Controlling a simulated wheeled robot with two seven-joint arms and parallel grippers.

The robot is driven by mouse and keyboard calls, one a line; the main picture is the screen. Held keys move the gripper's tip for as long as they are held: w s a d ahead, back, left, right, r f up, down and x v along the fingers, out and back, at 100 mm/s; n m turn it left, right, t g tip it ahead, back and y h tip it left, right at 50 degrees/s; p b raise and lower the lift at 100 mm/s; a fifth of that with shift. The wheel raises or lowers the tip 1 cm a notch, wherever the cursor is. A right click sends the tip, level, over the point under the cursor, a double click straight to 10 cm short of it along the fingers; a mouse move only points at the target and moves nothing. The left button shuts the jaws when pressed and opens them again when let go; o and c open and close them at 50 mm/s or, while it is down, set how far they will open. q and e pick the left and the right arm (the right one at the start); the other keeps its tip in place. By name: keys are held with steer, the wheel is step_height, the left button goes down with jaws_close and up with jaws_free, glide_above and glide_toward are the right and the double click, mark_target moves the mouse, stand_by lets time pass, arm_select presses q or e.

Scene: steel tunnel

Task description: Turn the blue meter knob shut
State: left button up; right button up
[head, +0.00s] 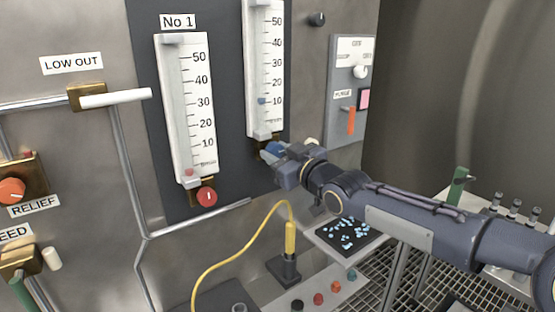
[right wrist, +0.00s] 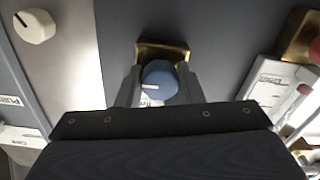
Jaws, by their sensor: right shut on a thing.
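The blue meter knob (head: 274,148) sits on a brass block at the foot of the right-hand flow meter (head: 264,70). My right gripper (head: 268,157) is at the knob and partly covers it in the head view. In the right wrist view the blue knob (right wrist: 160,72) lies between the two fingers of my right gripper (right wrist: 160,88), which are shut on its sides. The knob's white pointer line points left in that view. The meter's small blue float stands near the 10 mark. My left gripper is not in view.
The No 1 meter (head: 185,105) with its red knob (head: 207,196) stands to the left. A panel (head: 350,85) with a white dial and an orange lever is to the right. A yellow cable (head: 238,240) and a tray of blue bits (head: 348,234) lie below.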

steer(key=n+b, duration=0.1)
steer(key=n, duration=0.2)
steer(key=shift+n, duration=0.4)
steer(key=n, duration=0.4)
steer(key=shift+n, duration=0.3)
steer(key=n+b, duration=0.1)
steer(key=n, duration=0.3)
steer(key=shift+r+n, duration=0.1)
steer(key=shift+n, duration=2.6)
steer(key=o, duration=0.9)
steer(key=shift+o, duration=0.5)
steer(key=shift+d+r, duration=0.1)
steer(key=shift+r, duration=0.05)
